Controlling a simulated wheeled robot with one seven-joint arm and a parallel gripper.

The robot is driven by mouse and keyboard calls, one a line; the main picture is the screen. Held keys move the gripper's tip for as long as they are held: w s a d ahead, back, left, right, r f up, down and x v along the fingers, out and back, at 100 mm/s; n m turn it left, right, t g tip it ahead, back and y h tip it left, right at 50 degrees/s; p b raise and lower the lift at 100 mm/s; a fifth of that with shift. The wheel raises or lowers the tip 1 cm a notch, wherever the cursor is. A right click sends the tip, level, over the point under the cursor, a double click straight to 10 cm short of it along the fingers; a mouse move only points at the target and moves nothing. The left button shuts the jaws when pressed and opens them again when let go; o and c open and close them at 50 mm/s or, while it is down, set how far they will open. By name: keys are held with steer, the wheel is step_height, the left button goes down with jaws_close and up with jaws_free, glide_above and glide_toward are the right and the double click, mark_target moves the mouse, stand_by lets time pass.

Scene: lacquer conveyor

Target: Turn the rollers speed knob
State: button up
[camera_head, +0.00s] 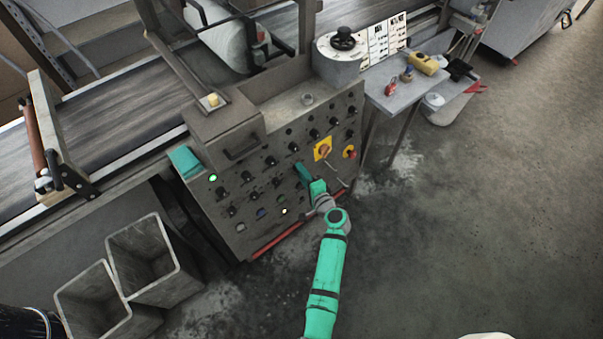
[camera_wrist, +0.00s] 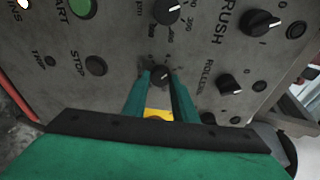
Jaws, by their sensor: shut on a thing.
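The grey control panel (camera_head: 262,190) carries rows of small black knobs and buttons. My gripper (camera_head: 303,171) reaches the panel front from below, left of a yellow switch plate. In the wrist view my two green fingers (camera_wrist: 161,82) are shut on a small dark knob (camera_wrist: 162,77), one on each side. A printed scale surrounds this knob, and a "ROLLERS" label stands just right of it. Its pointer is mostly hidden by the fingers. Another black knob (camera_wrist: 230,85) sits right of the label. A knob with a similar scale (camera_wrist: 167,11) lies above.
A yellow plate with a red switch (camera_head: 323,150) and a red button (camera_head: 349,152) sit close right of my gripper. A side table (camera_head: 408,98) with small items stands at the right. Two open bins (camera_head: 150,262) stand lower left. The floor at right is clear.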

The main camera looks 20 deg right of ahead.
steer(key=m, duration=0.4)
steer(key=shift+d+r+g, duration=0.1)
steer(key=shift+d+g, duration=0.15)
steer(key=shift+g, duration=0.15)
steer(key=shift+a, duration=0.15)
steer(key=o, duration=1)
steer(key=shift+o, duration=0.2)
